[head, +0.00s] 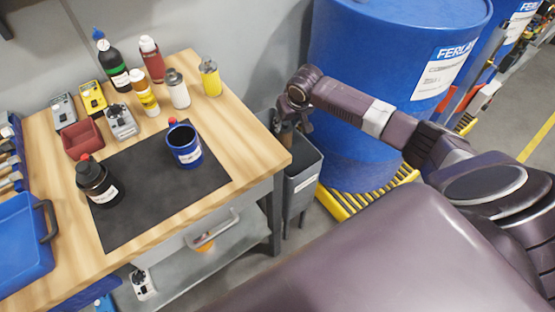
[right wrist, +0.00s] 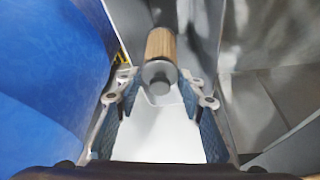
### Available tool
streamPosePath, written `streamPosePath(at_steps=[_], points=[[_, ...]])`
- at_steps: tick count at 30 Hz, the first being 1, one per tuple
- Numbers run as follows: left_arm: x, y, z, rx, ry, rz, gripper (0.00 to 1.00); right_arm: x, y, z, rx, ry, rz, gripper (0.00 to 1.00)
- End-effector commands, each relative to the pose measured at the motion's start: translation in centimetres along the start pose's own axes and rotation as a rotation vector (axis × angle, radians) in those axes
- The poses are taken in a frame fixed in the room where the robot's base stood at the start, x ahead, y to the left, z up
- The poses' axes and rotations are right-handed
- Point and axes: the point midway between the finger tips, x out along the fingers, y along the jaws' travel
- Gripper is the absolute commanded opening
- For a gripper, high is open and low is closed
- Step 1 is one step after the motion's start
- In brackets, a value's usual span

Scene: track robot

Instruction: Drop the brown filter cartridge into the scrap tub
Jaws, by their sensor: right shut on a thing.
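The scrap tub (head: 300,190) looks to be the tall, narrow grey bin on the floor between the workbench and the large blue drum. My right gripper (head: 290,122) is at the tub's mouth, pointing down. In the right wrist view, the brown filter cartridge (right wrist: 161,45) has a grey round end cap and lies between the fingertips of my right gripper (right wrist: 160,95), which is shut on it. In the head view the cartridge is mostly hidden by the gripper and wrist. The tub's floor is hidden. My left gripper is not in view.
The blue drum (head: 345,60) stands close right of the tub on a yellow-edged platform (head: 345,205).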

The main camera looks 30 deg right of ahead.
Motion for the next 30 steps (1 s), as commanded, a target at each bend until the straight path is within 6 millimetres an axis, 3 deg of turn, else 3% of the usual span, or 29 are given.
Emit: streamPosePath(at_steps=[1,2,7,16,20,30], points=[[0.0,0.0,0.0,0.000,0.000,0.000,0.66,-0.1,0.0,-0.1,0.000,0.002,0.000,0.00],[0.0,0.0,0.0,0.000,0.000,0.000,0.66,-0.1,0.0,-0.1,0.000,0.001,0.000,0.38],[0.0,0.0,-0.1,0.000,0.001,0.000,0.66,-0.1,0.0,-0.1,0.000,0.001,0.000,0.56],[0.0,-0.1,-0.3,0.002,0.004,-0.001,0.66,-0.1,0.0,0.0,0.000,-0.001,0.000,0.56],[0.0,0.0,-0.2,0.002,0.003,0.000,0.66,-1.1,0.0,0.0,0.000,0.000,-0.001,0.56],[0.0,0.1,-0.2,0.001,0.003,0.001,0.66,-8.0,0.0,-0.1,-0.002,0.003,0.000,0.56]])
